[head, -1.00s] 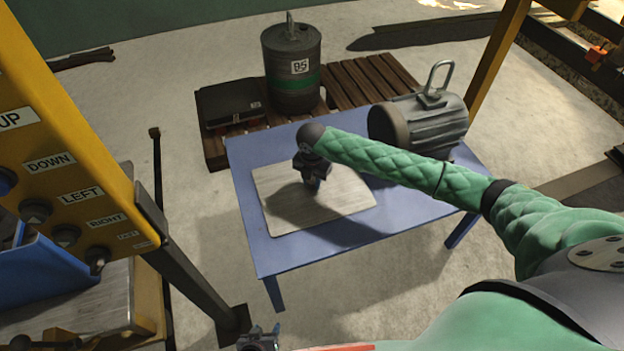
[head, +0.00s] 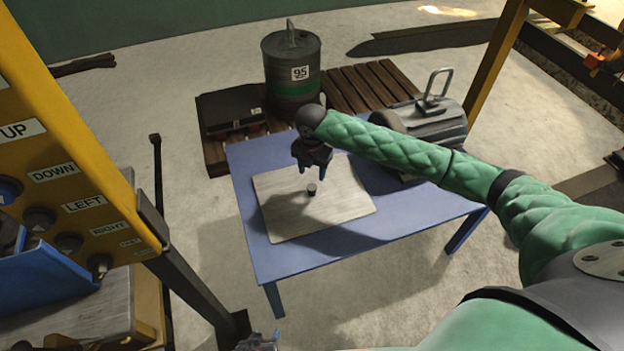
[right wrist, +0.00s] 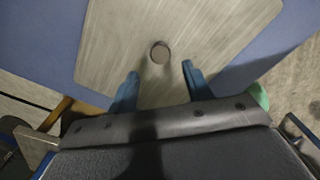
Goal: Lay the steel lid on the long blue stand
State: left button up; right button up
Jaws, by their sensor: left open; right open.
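The steel lid (head: 275,210), a flat pale plate with a small dark knob (head: 312,189), lies flat on the long blue stand (head: 412,205). Blue shows around the lid's visible edges. My right gripper (head: 327,174) is open and empty above the lid, a little behind the knob and apart from it. In the right wrist view the fingers (right wrist: 159,76) are spread, with the lid (right wrist: 110,45) below and the round knob (right wrist: 160,52) beyond the fingertips. My left gripper (head: 258,343) shows only partly at the bottom edge of the head view.
A grey motor (head: 435,125) with a handle sits on the stand's back right part. Behind are a wooden pallet (head: 365,90), a dark drum (head: 290,75) and a black case (head: 230,110). A yellow panel with buttons (head: 65,150) stands close at left.

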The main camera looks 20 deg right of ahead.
jog(key=shift+r, duration=1.8)
